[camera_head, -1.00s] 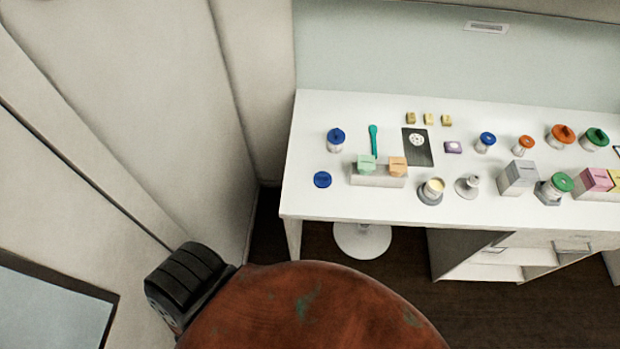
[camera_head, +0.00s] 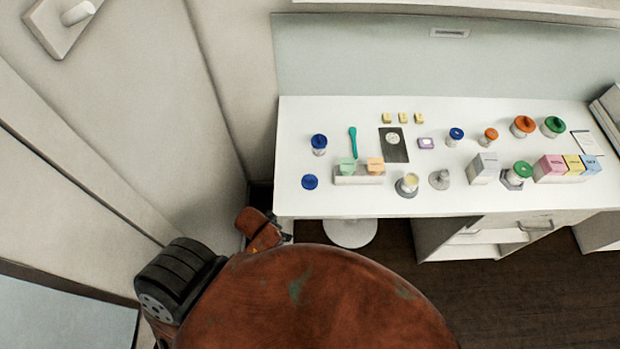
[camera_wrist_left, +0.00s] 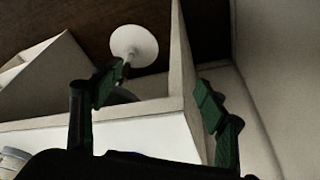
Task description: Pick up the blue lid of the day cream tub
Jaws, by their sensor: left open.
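A loose blue lid (camera_head: 310,182) lies flat near the front left of the white table (camera_head: 330,205) in the head view. An open tub with pale cream (camera_head: 410,181) stands on a grey base right of it. Two other jars wear blue lids, one behind the loose lid (camera_head: 319,141) and one near the table's middle (camera_head: 456,134). Labels are too small to read. My left gripper (camera_wrist_left: 155,98) is open in the left wrist view, fingers apart and empty, close to the table's edge. No lid shows in that view. My right gripper is not in view.
A white block with green and orange pieces (camera_head: 357,180) stands right of the loose lid, with a teal spatula (camera_head: 352,141) behind. A round white stool base (camera_wrist_left: 134,45) is on the floor. A wall is left of the table.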

